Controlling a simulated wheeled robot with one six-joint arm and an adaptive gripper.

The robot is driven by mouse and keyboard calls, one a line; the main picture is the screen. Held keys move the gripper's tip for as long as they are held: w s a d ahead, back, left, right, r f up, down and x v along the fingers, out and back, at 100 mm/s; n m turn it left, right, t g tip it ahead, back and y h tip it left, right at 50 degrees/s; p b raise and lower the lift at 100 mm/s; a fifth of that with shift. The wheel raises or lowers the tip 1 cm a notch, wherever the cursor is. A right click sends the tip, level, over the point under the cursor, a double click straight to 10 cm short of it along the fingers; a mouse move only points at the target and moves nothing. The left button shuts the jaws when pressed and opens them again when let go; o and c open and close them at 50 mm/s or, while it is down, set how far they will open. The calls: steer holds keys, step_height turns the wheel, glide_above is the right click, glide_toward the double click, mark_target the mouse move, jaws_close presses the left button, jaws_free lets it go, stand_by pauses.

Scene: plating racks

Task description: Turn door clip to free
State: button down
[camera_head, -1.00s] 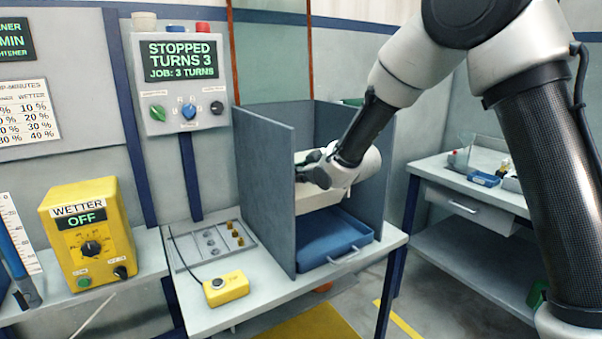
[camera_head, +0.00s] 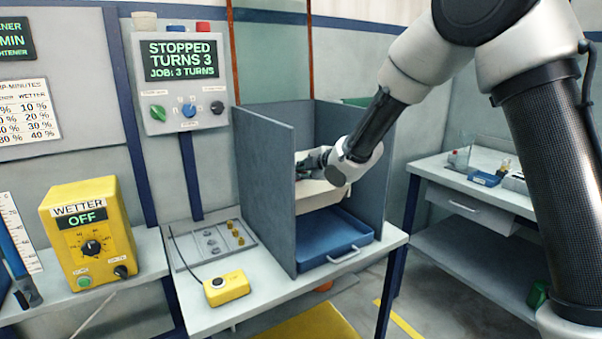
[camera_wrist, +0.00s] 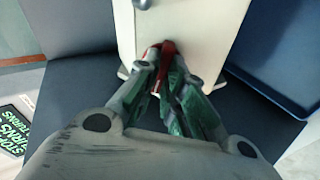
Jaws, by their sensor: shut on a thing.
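In the wrist view a red door clip (camera_wrist: 167,50) sits on the face of a cream box (camera_wrist: 195,25). My gripper (camera_wrist: 165,78) is shut on the clip, and the fingers hide much of it. In the head view my gripper (camera_head: 308,165) is inside the grey booth, against the cream box (camera_head: 318,195). The clip cannot be made out in the head view, and its exact angle is hard to tell.
Grey booth walls (camera_head: 266,190) stand close on both sides of my wrist. A blue tray (camera_head: 328,240) lies below the box. The control panel (camera_head: 182,84) reads "STOPPED, TURNS 3". A yellow pendant (camera_head: 227,289) lies on the bench in front.

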steer(key=shift+n, duration=1.1)
steer(key=shift+f, duration=0.1)
steer(key=c, duration=1.5)
jaws_free()
steer(key=v, duration=1.2)
steer(key=shift+r, duration=0.25)
